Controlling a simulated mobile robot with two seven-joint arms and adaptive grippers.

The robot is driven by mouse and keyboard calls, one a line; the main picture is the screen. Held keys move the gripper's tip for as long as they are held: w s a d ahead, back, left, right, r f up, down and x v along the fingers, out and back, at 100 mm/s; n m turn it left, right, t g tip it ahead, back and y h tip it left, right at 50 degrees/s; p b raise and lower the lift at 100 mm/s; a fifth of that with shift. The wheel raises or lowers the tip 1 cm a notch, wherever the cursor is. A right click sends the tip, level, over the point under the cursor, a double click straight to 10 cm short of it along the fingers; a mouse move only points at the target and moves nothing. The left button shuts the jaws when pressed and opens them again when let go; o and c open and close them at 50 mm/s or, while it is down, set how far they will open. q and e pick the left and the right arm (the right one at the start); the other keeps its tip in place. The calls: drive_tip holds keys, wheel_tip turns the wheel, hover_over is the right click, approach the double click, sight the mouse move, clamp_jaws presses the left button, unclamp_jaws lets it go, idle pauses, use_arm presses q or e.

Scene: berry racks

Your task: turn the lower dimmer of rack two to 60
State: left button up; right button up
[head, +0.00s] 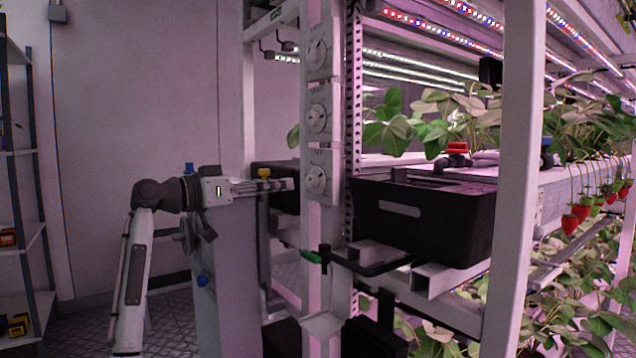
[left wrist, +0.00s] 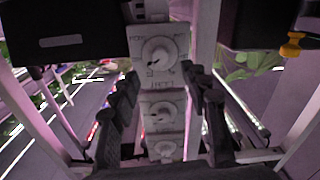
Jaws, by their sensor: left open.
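Three white dimmers with round knobs are stacked on the rack post. In the head view the lower dimmer (head: 316,180) is the bottom one, under the middle dimmer (head: 317,117) and the upper dimmer (head: 318,52). My left gripper (head: 288,185) reaches in from the left at the lower dimmer's height, just beside the post. The left wrist view is upside down, so the lower dimmer (left wrist: 158,55) shows topmost there. My left gripper (left wrist: 160,80) is open, its fingers apart on either side of the post, with nothing between them. The scale numbers are too small to read. My right gripper is not in view.
A black bin (head: 430,215) sits on the rack just right of the post. A yellow valve handle (head: 264,172) is close to my left gripper. A green-tipped lever (head: 311,257) sticks out below the dimmers. Strawberry plants (head: 440,110) fill the rack at right.

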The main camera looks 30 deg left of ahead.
sight(309, 181)
use_arm(q)
drive_tip(key=shift+x, duration=3.6)
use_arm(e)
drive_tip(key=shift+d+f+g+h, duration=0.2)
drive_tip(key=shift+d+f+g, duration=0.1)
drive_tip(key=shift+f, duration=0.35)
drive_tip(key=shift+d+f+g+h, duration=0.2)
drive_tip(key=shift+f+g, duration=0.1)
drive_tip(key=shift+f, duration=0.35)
use_arm(q)
clamp_jaws()
drive_tip(key=shift+r+n+p, duration=0.1)
drive_tip(key=shift+n+p, duration=0.6)
drive_tip(key=shift+p, duration=0.35)
drive_tip(key=shift+n+p, duration=0.65)
drive_tip(key=shift+n, duration=0.15)
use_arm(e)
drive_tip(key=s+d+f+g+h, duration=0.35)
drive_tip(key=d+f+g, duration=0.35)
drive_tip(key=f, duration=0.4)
use_arm(q)
drive_tip(key=shift+n+p, duration=1.05)
drive_tip(key=shift+n, duration=0.15)
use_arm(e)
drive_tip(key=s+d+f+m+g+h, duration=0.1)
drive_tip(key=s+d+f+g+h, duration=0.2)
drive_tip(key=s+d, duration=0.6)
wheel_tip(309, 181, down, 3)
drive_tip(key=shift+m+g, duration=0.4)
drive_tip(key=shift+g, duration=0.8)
